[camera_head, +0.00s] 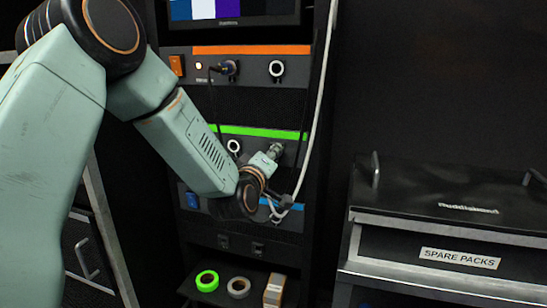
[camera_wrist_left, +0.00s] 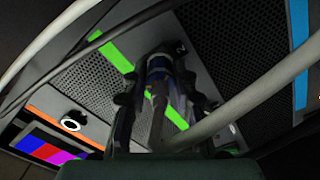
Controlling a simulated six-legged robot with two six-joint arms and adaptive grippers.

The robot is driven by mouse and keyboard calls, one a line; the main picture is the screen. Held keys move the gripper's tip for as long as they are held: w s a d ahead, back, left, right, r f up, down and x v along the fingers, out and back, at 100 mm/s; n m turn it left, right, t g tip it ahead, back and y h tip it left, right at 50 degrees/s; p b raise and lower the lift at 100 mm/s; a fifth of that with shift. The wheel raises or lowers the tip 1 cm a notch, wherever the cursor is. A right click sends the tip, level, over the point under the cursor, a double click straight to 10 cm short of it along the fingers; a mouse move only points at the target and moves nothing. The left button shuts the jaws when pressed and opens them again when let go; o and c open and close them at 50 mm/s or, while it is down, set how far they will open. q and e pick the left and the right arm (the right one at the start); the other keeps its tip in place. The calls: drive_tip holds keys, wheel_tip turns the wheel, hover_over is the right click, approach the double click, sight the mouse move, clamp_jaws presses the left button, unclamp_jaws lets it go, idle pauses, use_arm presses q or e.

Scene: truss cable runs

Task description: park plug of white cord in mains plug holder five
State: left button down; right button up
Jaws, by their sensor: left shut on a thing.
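My left gripper (camera_head: 271,157) is in front of the rack panel with the green strip (camera_head: 240,131). In the left wrist view its fingers (camera_wrist_left: 163,88) are closed around a dark plug with a blue band (camera_wrist_left: 160,68), whose front end is at the green-strip panel. I cannot tell whether it is seated in a socket there. A pale cord (camera_head: 319,115) hangs from the top of the rack and curves in near my left wrist. In the left wrist view a thick pale cord (camera_wrist_left: 255,95) runs toward the plug's tail. No number five label is readable. My right gripper is not in view.
The orange-strip panel (camera_head: 250,50) above holds a plug with a dark cord (camera_head: 229,68) and an empty ringed socket (camera_head: 276,70). Below are a blue-strip panel (camera_head: 290,205) and a shelf with green tape (camera_head: 207,281). A spare packs cabinet (camera_head: 400,221) stands right.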

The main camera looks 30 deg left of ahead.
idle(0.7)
use_arm(q)
drive_tip(key=shift+s+d, duration=0.1)
drive_tip(key=shift+p+v, duration=0.6)
drive_tip(key=shift+v, duration=1.75)
